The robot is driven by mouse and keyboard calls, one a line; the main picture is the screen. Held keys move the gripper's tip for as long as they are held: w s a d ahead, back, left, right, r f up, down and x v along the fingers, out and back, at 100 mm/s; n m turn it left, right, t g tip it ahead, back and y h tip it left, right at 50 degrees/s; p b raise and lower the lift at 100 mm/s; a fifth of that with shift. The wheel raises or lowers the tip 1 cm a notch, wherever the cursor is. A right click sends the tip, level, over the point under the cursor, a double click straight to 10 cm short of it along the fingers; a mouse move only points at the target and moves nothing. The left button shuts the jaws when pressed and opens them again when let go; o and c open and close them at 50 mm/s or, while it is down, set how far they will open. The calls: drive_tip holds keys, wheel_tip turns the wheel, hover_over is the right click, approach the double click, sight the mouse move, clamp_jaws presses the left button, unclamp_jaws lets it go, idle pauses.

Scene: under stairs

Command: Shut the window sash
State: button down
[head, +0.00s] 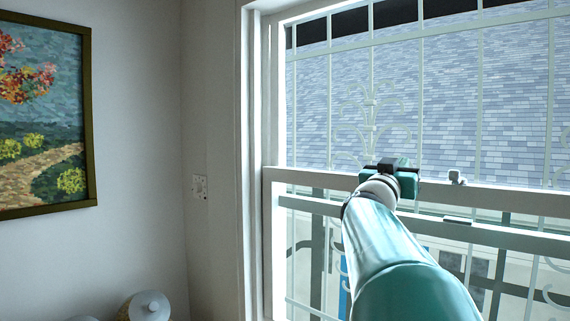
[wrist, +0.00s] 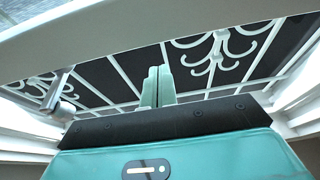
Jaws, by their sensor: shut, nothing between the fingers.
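The window sash (head: 510,195) has a white top rail that crosses the window, with a small latch (head: 457,177) on it. A second white rail (head: 510,240) shows a little lower, so the two rails do not line up. My gripper (head: 390,166) is at the top rail, left of the latch; in the head view my arm hides part of the rail, and I cannot tell whether they touch. In the wrist view my gripper's fingers (wrist: 157,86) are together and empty, pointing towards the window bars. A pale rail (wrist: 100,35) crosses the upper left there.
White bars with scrollwork (head: 372,105) stand outside the glass, before a brick-patterned surface. The window frame's left jamb (head: 255,150) meets the wall. A framed painting (head: 45,115) and a wall plate (head: 199,187) are on the left. A rounded white object (head: 150,306) is at the bottom.

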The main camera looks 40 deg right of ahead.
wheel_tip(320, 180, down, 3)
drive_tip(key=shift+r, duration=0.15)
